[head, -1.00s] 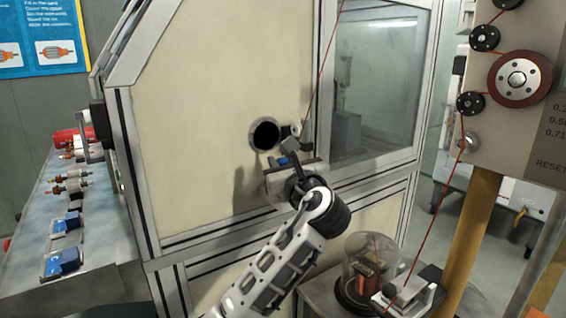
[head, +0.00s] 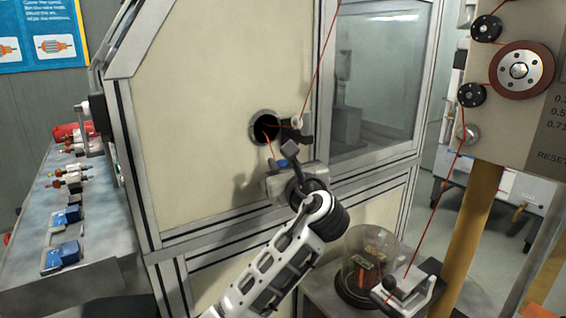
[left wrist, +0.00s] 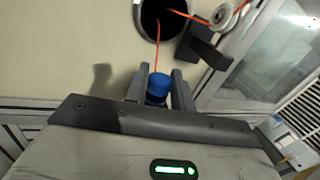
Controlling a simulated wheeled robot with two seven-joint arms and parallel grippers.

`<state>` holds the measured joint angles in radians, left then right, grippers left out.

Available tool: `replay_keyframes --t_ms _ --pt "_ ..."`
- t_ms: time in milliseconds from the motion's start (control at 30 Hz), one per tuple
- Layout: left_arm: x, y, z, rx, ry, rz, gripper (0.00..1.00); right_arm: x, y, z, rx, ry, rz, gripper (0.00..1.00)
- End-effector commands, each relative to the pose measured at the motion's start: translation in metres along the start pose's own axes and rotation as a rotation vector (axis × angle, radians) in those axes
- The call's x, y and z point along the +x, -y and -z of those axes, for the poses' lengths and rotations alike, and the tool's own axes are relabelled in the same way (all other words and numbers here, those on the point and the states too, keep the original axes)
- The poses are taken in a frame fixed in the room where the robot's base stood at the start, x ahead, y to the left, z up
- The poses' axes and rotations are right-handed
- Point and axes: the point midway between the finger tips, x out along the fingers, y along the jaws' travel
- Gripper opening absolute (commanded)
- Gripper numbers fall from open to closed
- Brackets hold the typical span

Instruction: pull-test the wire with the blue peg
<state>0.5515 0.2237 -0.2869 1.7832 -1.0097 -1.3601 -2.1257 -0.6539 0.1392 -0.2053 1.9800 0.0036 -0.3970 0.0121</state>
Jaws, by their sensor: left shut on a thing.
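The blue peg (left wrist: 158,88) sits between the two grey fingers of my left gripper (left wrist: 160,84) in the left wrist view, which is shut on it. In the head view my left gripper (head: 286,156) is below and in front of the round hole (head: 263,131) in the cream panel, with a bit of the blue peg (head: 283,163) showing. The orange-red wire (left wrist: 157,48) runs from the peg's top up into the dark hole, looking straight. From the hole the wire also passes to the small pale pulley (head: 297,122) and up out of view. My right gripper is not in view.
A black bracket (left wrist: 205,45) sticks out beside the hole, close to my left gripper. The cream machine panel (head: 200,120) stands behind it. A glass dome (head: 370,262) and the wire pulley board stand at right; a bench (head: 95,235) with parts stands at left.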

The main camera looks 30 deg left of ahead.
Motion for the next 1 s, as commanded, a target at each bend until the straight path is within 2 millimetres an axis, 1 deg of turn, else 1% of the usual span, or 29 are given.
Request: replay_keyframes --t_ms 267,300,367,400,800,867,900,967,1000 --pt "0.0 0.0 0.0 0.001 0.001 0.0 0.0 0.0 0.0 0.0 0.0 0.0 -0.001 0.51" --pt "0.0 0.0 0.0 0.001 0.001 0.0 0.27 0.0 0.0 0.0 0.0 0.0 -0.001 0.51" --pt "0.0 0.0 0.0 0.001 0.001 0.0 0.44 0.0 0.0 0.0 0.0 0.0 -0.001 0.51" --pt "0.0 0.0 0.0 0.001 0.001 0.0 0.5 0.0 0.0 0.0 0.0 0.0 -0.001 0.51" --pt "0.0 0.0 0.0 0.001 0.0 0.0 0.5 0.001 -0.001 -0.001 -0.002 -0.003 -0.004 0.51" --pt "-0.009 0.001 0.002 0.0 0.0 0.004 0.5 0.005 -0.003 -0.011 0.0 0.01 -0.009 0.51" --pt "-0.017 0.001 0.002 -0.001 -0.001 0.004 0.5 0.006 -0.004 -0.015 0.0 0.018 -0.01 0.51" --pt "-0.03 0.001 0.003 -0.003 -0.002 0.004 0.5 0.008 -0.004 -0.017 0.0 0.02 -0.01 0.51" --pt "-0.04 0.001 0.003 -0.002 -0.001 0.005 0.5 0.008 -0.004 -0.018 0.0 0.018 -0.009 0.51"
